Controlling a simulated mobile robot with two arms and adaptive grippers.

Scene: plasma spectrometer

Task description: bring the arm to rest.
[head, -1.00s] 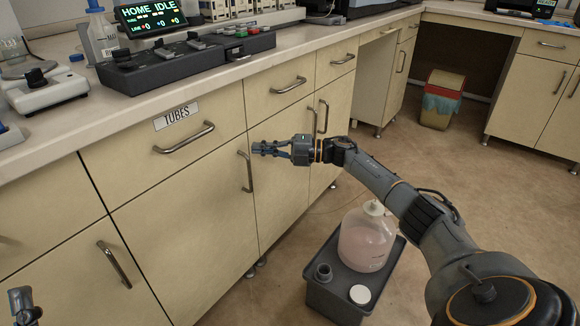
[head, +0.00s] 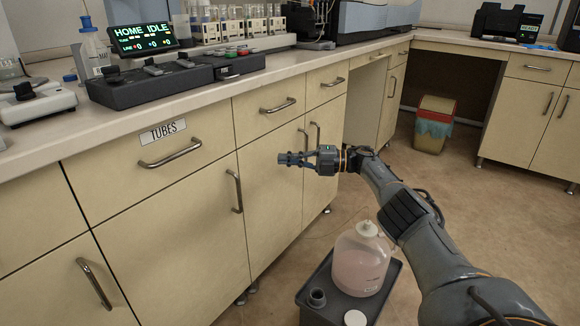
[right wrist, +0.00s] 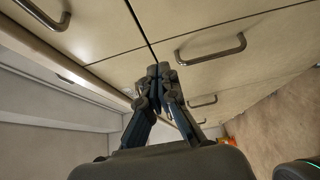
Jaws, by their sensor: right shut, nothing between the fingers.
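My right gripper (head: 284,159) is shut and empty. In the head view it hangs in the air in front of the cabinet fronts, pointing left, below the drawer handle right of the TUBES drawer (head: 115,165). In the right wrist view its fingertips (right wrist: 158,72) are together, with cabinet fronts and handles beyond them. No object is between the fingers. My right arm (head: 400,210) reaches in from the lower right of the head view. My left gripper does not show now.
A grey bin (head: 323,303) with a pinkish jug (head: 361,262) stands on the floor under my right arm. The counter carries a control panel (head: 175,80) reading "HOME IDLE" and racks of tubes (head: 238,28). A waste bin (head: 434,126) stands farther back. Open floor lies to the right.

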